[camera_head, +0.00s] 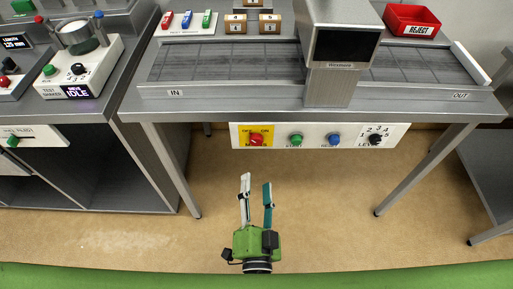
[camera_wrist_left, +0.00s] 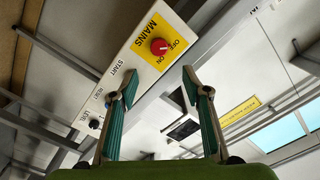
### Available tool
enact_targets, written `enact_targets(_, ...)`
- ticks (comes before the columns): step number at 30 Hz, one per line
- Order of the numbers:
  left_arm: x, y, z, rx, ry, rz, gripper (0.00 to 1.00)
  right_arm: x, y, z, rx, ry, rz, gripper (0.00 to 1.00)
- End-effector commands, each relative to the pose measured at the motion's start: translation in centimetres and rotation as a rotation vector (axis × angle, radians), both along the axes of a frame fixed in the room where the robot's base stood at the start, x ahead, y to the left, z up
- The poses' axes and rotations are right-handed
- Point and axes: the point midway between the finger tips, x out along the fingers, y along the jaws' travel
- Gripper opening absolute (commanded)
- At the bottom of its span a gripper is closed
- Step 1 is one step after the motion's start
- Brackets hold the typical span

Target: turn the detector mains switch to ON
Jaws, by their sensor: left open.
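The mains switch is a red knob (camera_head: 256,140) on a yellow plate (camera_head: 267,131) marked OFF and ON, at the left end of the white panel (camera_head: 316,142) under the bench front. In the left wrist view the red knob (camera_wrist_left: 158,46) shows beyond the fingertips, with MAINS printed beside it. I cannot tell for sure which mark the knob points to. My left gripper (camera_head: 256,181) is open and empty, below the panel in the head view and apart from the knob. Its two fingers also show spread in the left wrist view (camera_wrist_left: 158,82). My right gripper is not in view.
A green START button (camera_head: 296,140), a blue RESET button (camera_head: 334,139) and a black level dial (camera_head: 375,139) share the panel. The detector hood (camera_head: 341,45) and conveyor (camera_head: 225,62) are above. Bench legs stand on both sides; the floor between is clear.

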Motion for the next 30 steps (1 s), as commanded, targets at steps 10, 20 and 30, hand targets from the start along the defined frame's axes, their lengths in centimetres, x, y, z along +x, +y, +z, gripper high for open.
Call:
enact_targets(10, 6.9, 0.0, 0.4, 0.002, 0.001, 0.001, 0.44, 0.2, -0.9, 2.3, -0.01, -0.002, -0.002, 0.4)
enact_targets(20, 12.2, 0.0, 0.1, 0.003, 0.004, -0.001, 0.44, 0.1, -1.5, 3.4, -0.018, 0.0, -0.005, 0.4)
enact_targets(30, 13.1, 0.0, -0.1, 0.001, 0.005, -0.001, 0.44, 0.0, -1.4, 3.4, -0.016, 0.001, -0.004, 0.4)
